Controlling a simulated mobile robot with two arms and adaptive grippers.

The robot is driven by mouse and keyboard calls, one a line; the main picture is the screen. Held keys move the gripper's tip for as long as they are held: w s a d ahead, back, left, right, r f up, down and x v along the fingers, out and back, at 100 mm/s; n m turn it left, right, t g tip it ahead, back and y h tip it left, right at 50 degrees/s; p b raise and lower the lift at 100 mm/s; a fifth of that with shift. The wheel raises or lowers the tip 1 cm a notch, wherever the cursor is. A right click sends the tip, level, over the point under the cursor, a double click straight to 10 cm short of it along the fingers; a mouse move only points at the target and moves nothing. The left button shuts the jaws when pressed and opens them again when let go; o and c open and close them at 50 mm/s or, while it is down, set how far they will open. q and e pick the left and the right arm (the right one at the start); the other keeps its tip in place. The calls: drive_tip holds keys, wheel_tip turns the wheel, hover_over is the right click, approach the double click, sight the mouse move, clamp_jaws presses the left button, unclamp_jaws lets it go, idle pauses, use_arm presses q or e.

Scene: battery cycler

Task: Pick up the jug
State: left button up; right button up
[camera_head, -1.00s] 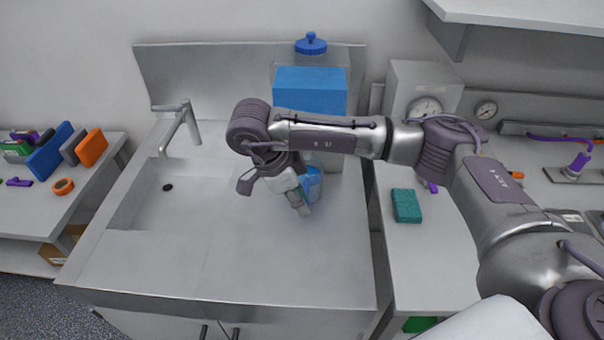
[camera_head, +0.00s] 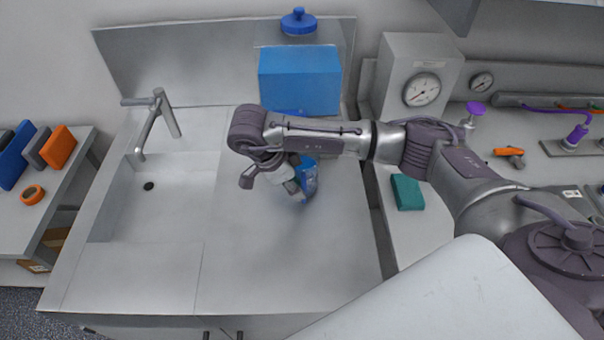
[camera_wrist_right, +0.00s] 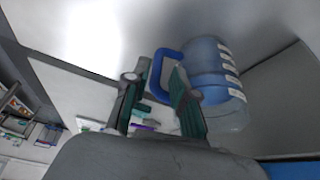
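The jug (camera_head: 308,178) is translucent blue and stands on the steel counter, right of the sink. My right gripper and forearm partly cover it in the head view. In the right wrist view the jug (camera_wrist_right: 215,75) shows its rounded body, pale label strips and a blue loop handle (camera_wrist_right: 156,75). My right gripper (camera_head: 299,193) is beside the jug on its handle side. In the wrist view its two fingers (camera_wrist_right: 159,85) are spread, with the handle showing between them. Whether a finger touches the handle I cannot tell. My left gripper is not in view.
A green sponge (camera_head: 407,192) lies on the right bench beside a gauge box (camera_head: 421,75). The front counter is clear.

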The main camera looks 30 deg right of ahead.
sight(304, 202)
drive_tip(key=p+x, duration=0.2)
drive_tip(key=shift+s+d+f, duration=0.15)
drive_tip(key=shift+s+f, duration=0.05)
drive_tip(key=shift+f, duration=0.05)
drive_tip(key=shift+p+x, duration=0.4)
drive_tip(key=shift+x, duration=0.7)
drive_tip(key=shift+f, duration=0.25)
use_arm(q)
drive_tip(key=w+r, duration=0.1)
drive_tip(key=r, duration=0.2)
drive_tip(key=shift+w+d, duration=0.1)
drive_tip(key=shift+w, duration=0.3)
use_arm(e)
clamp_jaws()
drive_tip(key=shift+w, duration=0.1)
